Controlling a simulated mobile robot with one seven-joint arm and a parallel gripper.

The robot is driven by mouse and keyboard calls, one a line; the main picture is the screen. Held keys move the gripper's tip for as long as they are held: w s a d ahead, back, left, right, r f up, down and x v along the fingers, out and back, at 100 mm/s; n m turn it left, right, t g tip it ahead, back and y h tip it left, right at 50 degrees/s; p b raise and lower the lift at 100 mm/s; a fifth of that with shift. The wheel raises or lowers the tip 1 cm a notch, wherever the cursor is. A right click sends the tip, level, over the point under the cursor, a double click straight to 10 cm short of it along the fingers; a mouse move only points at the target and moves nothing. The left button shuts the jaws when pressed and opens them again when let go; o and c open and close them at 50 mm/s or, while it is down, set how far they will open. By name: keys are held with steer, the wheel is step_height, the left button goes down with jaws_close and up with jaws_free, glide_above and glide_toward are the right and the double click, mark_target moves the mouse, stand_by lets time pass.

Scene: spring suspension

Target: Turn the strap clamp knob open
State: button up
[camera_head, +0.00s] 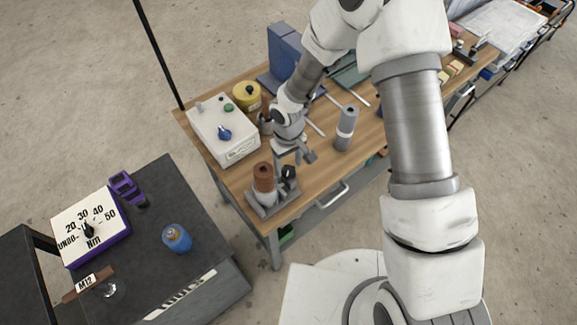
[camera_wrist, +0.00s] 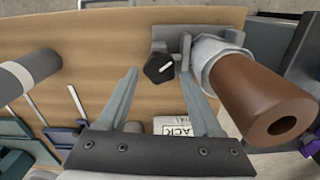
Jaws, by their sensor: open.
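The strap clamp knob (camera_wrist: 158,68) is black and faceted, with a white pointer line slanting across its face. In the head view the knob (camera_head: 288,171) sits at the near corner of the wooden bench, on the grey clamp bracket (camera_head: 262,206). The clamp holds an upright cylinder with a brown top (camera_head: 263,178) and pale lower body; its brown end (camera_wrist: 262,100) fills the right of the wrist view. My gripper (camera_head: 295,157) is open and empty just above the knob. In the wrist view the knob appears between the fingertips, seemingly beyond them; contact is not clear.
A white box with a blue knob (camera_head: 222,130) and a yellow cylinder (camera_head: 246,96) stand left of my gripper. A grey cylinder (camera_head: 346,128) stands to its right. A dark cart (camera_head: 200,270) with a torque dial box (camera_head: 90,228) is at the lower left.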

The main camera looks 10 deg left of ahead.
mark_target(289, 173)
steer(key=shift+f, duration=1.25)
steer(key=shift+c, duration=0.2)
jaws_close()
steer(key=shift+n+b, duration=0.3)
steer(key=shift+n, duration=0.1)
steer(key=n+b, duration=0.2)
steer(key=n, duration=0.2)
steer(key=n+b, duration=0.1)
steer(key=n, duration=0.4)
steer(key=shift+n, duration=0.4)
